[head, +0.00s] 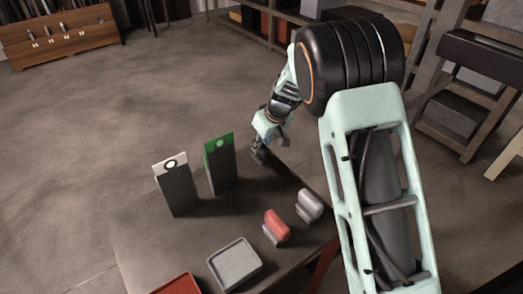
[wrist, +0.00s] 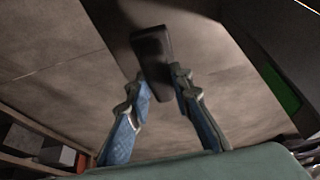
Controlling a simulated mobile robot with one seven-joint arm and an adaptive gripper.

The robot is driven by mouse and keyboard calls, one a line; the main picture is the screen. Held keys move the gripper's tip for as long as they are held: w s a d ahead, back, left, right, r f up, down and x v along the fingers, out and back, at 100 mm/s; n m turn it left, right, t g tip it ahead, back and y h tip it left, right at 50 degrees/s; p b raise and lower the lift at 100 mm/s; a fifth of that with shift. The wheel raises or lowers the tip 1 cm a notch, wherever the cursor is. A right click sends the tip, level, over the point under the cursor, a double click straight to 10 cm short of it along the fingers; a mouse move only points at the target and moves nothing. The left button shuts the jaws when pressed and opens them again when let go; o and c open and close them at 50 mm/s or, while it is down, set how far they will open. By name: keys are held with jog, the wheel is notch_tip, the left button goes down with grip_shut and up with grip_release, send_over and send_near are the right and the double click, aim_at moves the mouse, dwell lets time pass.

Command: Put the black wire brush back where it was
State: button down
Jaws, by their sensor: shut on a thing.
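The black wire brush (wrist: 152,50) is between the fingers of my gripper (wrist: 159,82) in the wrist view, which is shut on it. Its dark, block-like body sticks out beyond the fingertips. In the head view my gripper (head: 260,153) is small and dark at the far edge of the table, right of the green-topped post. The brush cannot be made out clearly there.
On the table (head: 150,245) stand a white-topped post (head: 176,189) and a green-topped post (head: 220,164). A red block (head: 276,226), a grey block (head: 309,205), a grey tray (head: 235,264) and a red tray (head: 178,285) are nearer. Shelves stand behind.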

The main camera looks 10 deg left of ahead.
notch_tip(320, 180, down, 3)
jog(key=shift+r, duration=0.15)
jog(key=c, duration=2.2)
grip_release()
jog(key=o, duration=0.5)
jog(key=shift+c, duration=0.2)
jog(key=shift+s+d+r, duration=0.1)
jog(key=shift+r, duration=0.25)
jog(key=v, duration=1.1)
jog(key=shift+b, duration=0.3)
